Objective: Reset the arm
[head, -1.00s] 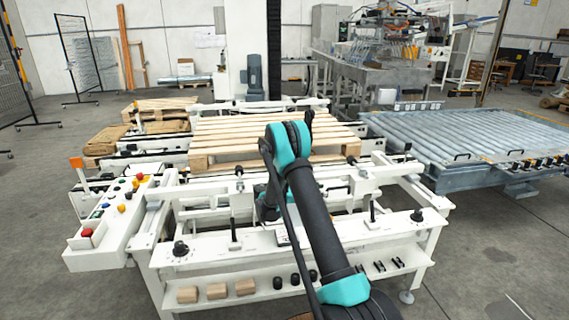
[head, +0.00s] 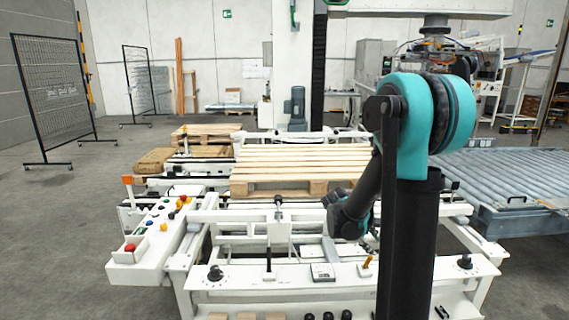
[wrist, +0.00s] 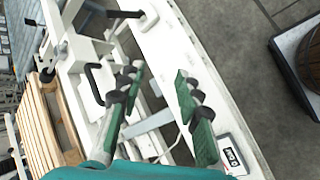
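My arm (head: 412,205) stands up in the right half of the head view, with its teal elbow high and its forearm folding down and away over the white machine frame. My gripper (wrist: 160,75) shows in the wrist view with its two green-padded fingers spread apart. Nothing is between them; the white frame lies beyond. In the head view the fingers are hidden or cannot be made out.
A wooden pallet (head: 300,163) lies on the white palletizer frame (head: 250,275). A control panel (head: 150,250) with coloured buttons is at the left. A grey roller conveyor (head: 520,185) is at the right. Open floor lies at the far left.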

